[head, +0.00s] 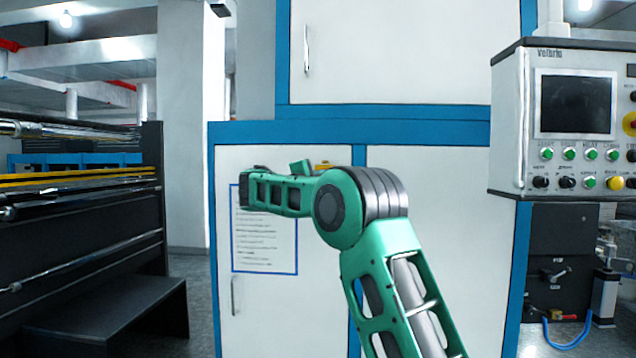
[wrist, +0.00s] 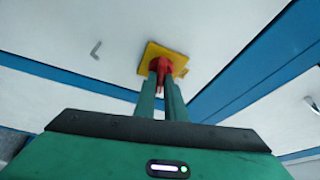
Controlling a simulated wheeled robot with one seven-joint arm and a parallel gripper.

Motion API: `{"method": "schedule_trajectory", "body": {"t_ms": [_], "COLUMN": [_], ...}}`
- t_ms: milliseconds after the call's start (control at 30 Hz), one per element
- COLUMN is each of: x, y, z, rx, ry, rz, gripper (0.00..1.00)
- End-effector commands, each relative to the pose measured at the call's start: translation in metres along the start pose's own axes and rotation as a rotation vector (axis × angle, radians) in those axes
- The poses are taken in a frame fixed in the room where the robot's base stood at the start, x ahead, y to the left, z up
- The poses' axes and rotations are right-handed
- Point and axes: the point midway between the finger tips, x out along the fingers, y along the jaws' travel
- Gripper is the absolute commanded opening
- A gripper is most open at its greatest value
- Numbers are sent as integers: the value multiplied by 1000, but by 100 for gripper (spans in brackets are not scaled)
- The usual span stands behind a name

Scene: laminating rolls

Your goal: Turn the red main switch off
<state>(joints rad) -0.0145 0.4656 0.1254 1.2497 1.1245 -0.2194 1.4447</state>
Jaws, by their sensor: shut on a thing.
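The red main switch (wrist: 161,65) sits on a square yellow plate (wrist: 152,50) on the white cabinet face in the wrist view. My gripper (wrist: 163,85) is shut on the red switch, its two green fingers on either side of the handle. The handle runs along between the fingers, partly hidden by them. In the head view only a sliver of the yellow plate (head: 323,166) shows above my green arm. The gripper and the red handle are hidden there behind the arm.
The white cabinet with blue frame (head: 430,210) fills the middle. A paper notice (head: 265,240) hangs at left, partly behind my arm. A control panel (head: 560,120) with a screen and several buttons juts out at right. A dark roller machine (head: 90,240) stands at left.

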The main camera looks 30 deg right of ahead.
Motion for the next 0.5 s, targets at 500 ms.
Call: {"method": "schedule_trajectory", "body": {"t_ms": [500], "x": [-1], "y": [-2], "z": [4], "rx": [235], "ry": [-9], "rz": [97], "gripper": [0]}}
